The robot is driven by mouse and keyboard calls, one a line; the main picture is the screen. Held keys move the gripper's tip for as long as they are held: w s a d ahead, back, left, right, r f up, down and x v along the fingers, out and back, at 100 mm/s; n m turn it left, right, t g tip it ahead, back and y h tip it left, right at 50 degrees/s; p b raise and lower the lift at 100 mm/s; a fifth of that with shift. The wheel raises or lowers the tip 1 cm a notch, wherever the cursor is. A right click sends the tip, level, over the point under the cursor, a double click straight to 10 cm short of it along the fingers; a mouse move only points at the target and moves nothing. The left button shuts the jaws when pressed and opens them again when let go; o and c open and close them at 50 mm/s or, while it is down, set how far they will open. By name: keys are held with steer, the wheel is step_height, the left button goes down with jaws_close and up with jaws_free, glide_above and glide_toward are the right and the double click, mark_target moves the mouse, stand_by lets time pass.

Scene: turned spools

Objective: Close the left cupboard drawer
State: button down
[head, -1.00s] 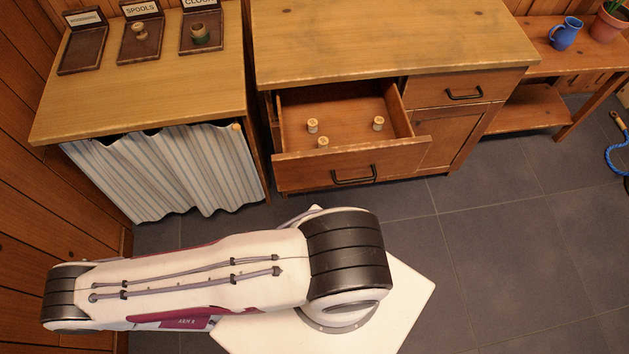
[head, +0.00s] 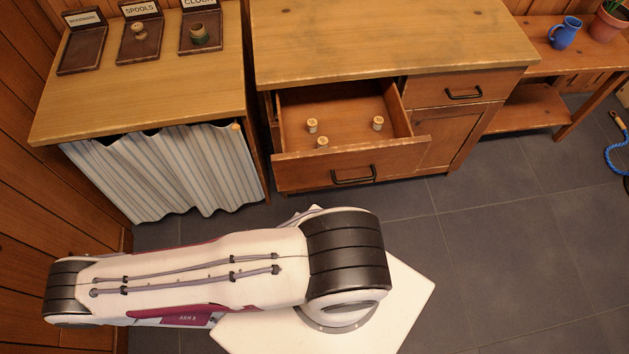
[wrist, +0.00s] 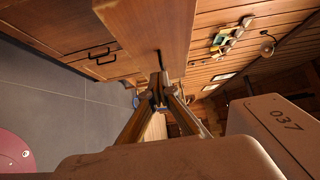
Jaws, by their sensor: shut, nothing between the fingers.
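The left cupboard drawer (head: 300,172) is pulled well out of the cupboard in the head view. Its front has a dark bar handle (head: 354,174). Three pale spools stand inside: one at left (head: 312,126), one near the front (head: 322,142) and one at right (head: 378,123). My gripper (wrist: 159,92) shows only in the wrist view, with its fingers brought together and empty. A wooden panel lies just beyond the fingertips there; I cannot tell whether they touch it. In the head view my arm lies in front of the drawer, and the gripper is out of sight.
The cupboard's right drawer (head: 440,90) is shut above a door. A table (head: 100,110) with a striped curtain and labelled trays stands at left. A low bench (head: 535,45) with a blue jug (head: 565,33) stands at right. Grey floor (head: 500,210) is clear at right.

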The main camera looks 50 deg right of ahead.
glide_toward(323, 172)
steer(key=shift+s+d, duration=1.55)
steer(key=shift+d, duration=0.05)
steer(key=shift+w+d+r, duration=0.15)
steer(key=shift+w+d, duration=1.2)
steer(key=shift+w, duration=0.05)
steer(key=shift+w+d, duration=0.1)
steer(key=shift+w, duration=0.05)
steer(key=w+d, duration=1.3)
steer(key=shift+w+d, duration=0.35)
steer(key=shift+s+a, duration=0.15)
steer(key=shift+s+a, duration=1.25)
steer(key=shift+a, duration=5)
